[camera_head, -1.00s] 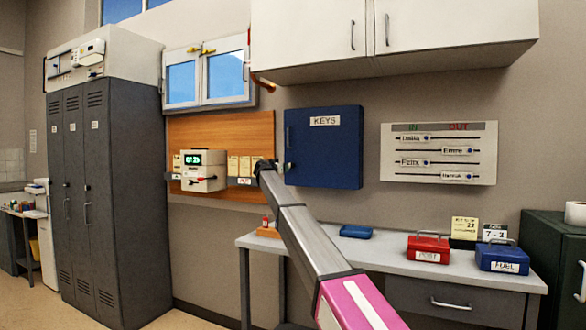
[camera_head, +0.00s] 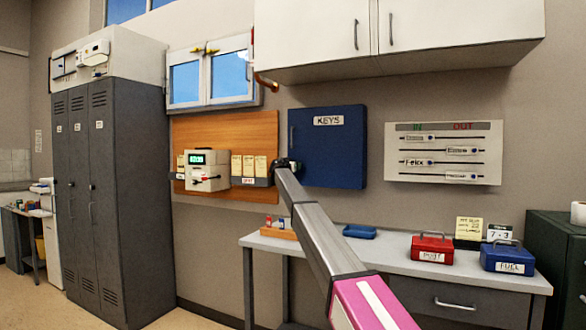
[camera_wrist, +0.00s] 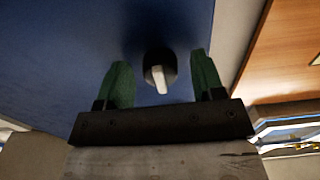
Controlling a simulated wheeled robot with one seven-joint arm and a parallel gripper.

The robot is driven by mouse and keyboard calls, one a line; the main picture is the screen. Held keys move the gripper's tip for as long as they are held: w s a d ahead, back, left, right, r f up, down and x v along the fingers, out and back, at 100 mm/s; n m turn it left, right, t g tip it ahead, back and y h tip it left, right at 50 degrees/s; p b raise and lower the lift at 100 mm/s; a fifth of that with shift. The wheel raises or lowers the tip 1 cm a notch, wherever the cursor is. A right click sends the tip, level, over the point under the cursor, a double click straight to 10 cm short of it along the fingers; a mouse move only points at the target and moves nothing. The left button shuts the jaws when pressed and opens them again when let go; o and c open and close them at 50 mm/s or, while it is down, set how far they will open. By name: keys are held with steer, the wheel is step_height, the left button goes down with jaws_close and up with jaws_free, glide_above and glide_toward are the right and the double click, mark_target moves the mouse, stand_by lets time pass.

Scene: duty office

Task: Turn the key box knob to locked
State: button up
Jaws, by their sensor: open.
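The blue key box (camera_head: 334,148), labelled KEYS, hangs shut on the wall above the desk. Its knob (camera_wrist: 159,72) shows in the wrist view as a dark round base with a light grey lever, pointing down and slightly right in that picture. My gripper (camera_wrist: 160,80) is open, with one green finger on each side of the knob; I cannot tell whether either finger touches it. In the head view my gripper (camera_head: 286,166) is at the box's left edge and hides the knob.
A wooden board (camera_head: 223,128) with a time clock (camera_head: 206,170) and card racks is left of the box. An IN/OUT board (camera_head: 443,152) is to its right. Below, the desk (camera_head: 395,257) holds a red box (camera_head: 431,247) and a blue box (camera_head: 508,257). A white cabinet (camera_head: 458,30) hangs above.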

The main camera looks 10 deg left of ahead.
steer(key=shift+c, duration=0.3)
steer(key=c, duration=0.9)
steer(key=shift+o, duration=0.2)
steer(key=n, duration=0.9)
steer(key=shift+d, duration=0.15)
steer(key=n, duration=0.4)
steer(key=shift+r+n, duration=0.1)
steer(key=shift+n, duration=2.4)
